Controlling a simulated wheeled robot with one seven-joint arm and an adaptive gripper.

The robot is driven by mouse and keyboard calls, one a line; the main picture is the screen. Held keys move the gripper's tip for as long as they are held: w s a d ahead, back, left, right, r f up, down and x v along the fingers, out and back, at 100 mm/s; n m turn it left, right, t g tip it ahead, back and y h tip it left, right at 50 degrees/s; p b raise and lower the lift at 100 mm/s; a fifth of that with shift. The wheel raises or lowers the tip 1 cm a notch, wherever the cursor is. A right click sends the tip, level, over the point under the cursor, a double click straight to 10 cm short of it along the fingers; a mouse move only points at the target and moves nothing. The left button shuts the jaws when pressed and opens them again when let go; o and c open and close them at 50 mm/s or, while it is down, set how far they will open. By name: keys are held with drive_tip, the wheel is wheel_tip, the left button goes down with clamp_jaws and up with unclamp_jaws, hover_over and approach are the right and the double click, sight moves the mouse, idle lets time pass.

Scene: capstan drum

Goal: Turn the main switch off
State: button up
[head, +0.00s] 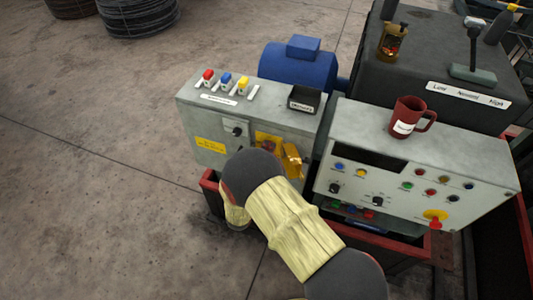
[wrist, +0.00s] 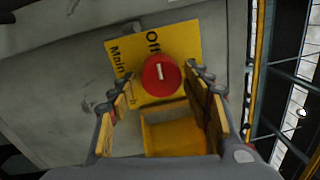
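The main switch is a round red knob (wrist: 161,76) with a short white mark, on a yellow plate (wrist: 190,38) lettered "Off" and "Main". The white mark runs nearly upright in the wrist view. My gripper (wrist: 166,86) is open, with one finger on each side of the knob; I cannot tell whether either finger touches it. A yellow flap or box-like part (wrist: 175,135) lies below the knob between the fingers. In the head view the switch plate (head: 266,139) is on the front of the left grey box, partly hidden by my arm.
The left grey box (head: 188,118) carries red, blue and yellow buttons and a dark tray (head: 304,100). The right control panel (head: 452,170) has lamps, knobs and a red-and-yellow switch (head: 435,219); a red mug (head: 406,117) stands on top.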

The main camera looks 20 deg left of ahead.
drive_tip(key=shift+o, duration=0.6)
drive_tip(key=s, duration=1.2)
drive_tip(key=shift+a+f, duration=0.4)
